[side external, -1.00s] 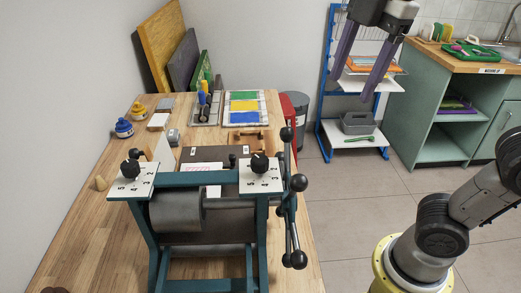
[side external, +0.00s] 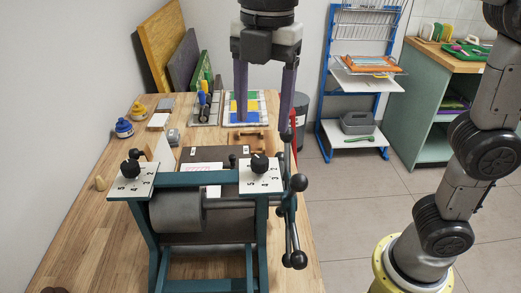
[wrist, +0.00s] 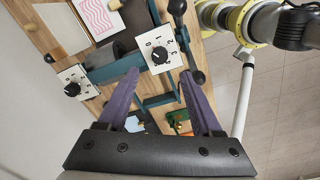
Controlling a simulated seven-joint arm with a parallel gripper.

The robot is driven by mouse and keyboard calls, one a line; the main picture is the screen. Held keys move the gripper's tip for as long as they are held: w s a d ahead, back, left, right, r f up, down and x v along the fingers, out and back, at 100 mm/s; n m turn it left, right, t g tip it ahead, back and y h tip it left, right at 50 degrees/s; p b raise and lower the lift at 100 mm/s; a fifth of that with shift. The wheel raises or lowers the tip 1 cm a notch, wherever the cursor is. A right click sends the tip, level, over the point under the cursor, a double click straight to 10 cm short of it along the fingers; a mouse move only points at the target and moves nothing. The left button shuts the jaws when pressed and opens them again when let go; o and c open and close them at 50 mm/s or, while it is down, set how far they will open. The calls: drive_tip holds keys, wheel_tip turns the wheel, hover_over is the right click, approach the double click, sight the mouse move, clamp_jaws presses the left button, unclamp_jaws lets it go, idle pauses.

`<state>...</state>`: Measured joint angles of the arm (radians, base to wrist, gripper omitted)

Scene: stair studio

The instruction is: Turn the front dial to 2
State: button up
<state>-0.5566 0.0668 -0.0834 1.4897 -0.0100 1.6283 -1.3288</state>
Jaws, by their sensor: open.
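A teal roller press stands on the wooden table, with a white numbered plate and black dial at each end of its top bar. The right dial (side external: 259,162) is beside the ball-ended crank; it also shows in the wrist view (wrist: 159,55). The left dial (side external: 130,168) also shows in the wrist view (wrist: 72,89). Pointer settings are too small to read surely. My gripper (side external: 264,119) is open and empty, pointing down, apart from both dials. In the wrist view, the right dial appears just beyond and between the fingertips (wrist: 160,74).
The crank (side external: 291,215) with black balls sticks out at the press's right end. Blue and yellow jars (side external: 124,129) stand at the table's left. A colored print (side external: 245,117) and tools lie behind. Open floor lies right of the table.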

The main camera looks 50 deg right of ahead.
sight(260, 159)
wheel_tip(260, 159, down, 8)
drive_tip(key=shift+w+f, duration=0.1)
drive_tip(key=shift+w, duration=0.05)
idle(0.3)
clamp_jaws()
